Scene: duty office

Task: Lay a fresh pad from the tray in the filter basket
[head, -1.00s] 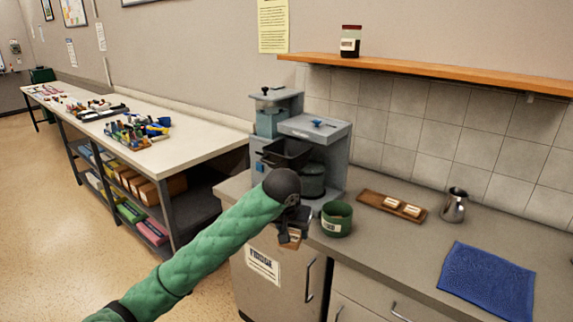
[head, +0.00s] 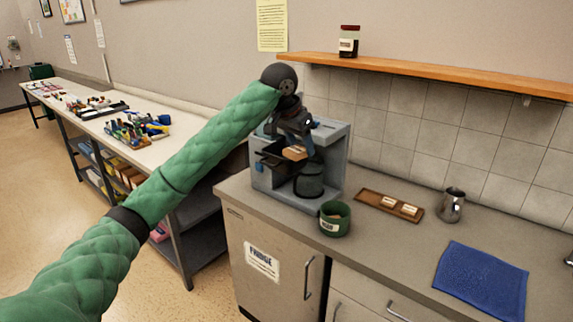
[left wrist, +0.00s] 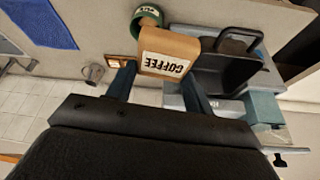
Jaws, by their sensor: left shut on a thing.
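My left gripper (head: 293,138) is shut on a tan coffee pad (head: 294,153), held above the front of the coffee machine (head: 332,150). In the left wrist view the pad (left wrist: 165,57) sits between the two fingers with its COFFEE label showing. The dark filter basket (head: 266,159) is on the machine, close to the pad and partly hidden by my gripper. In the left wrist view the basket (left wrist: 222,72) lies just right of the pad; I cannot tell if they touch. The brown tray (head: 370,197) on the counter holds two labelled pads (head: 398,206). My right gripper is not in view.
A green tub (head: 334,219) with brown contents stands in front of the machine. A metal jug (head: 452,205) and a blue cloth (head: 482,281) are to the right. A wooden shelf (head: 430,75) runs above the counter. The counter between tray and cloth is clear.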

